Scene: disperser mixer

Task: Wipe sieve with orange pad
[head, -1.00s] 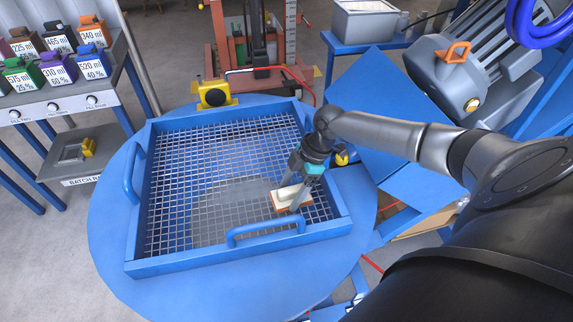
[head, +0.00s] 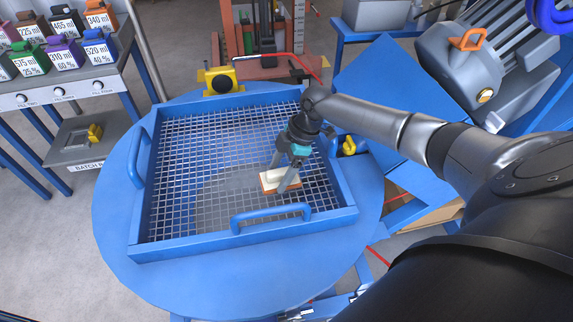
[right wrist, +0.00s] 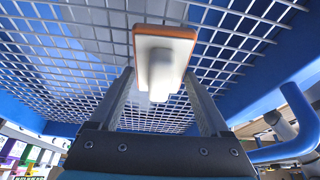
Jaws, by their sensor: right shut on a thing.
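The sieve (head: 345,212) is a blue square frame with a wire mesh and blue handles, lying on a round blue table. A grey smudged patch (head: 225,205) shows on the mesh around its middle. The orange pad (head: 268,188) has a white top and handle. My right gripper (head: 283,184) is shut on the pad's white handle and holds it at the mesh, right of the middle. In the right wrist view the pad (right wrist: 165,40) sits between the two fingers with the mesh behind it. I cannot tell if it touches the mesh. My left gripper is out of view.
The round table (head: 115,225) extends around the sieve. A yellow device (head: 219,80) stands at the sieve's far edge. A rack with several labelled bottles (head: 62,52) is at the left. A grey motor (head: 465,70) and a blue panel (head: 385,85) are at the right.

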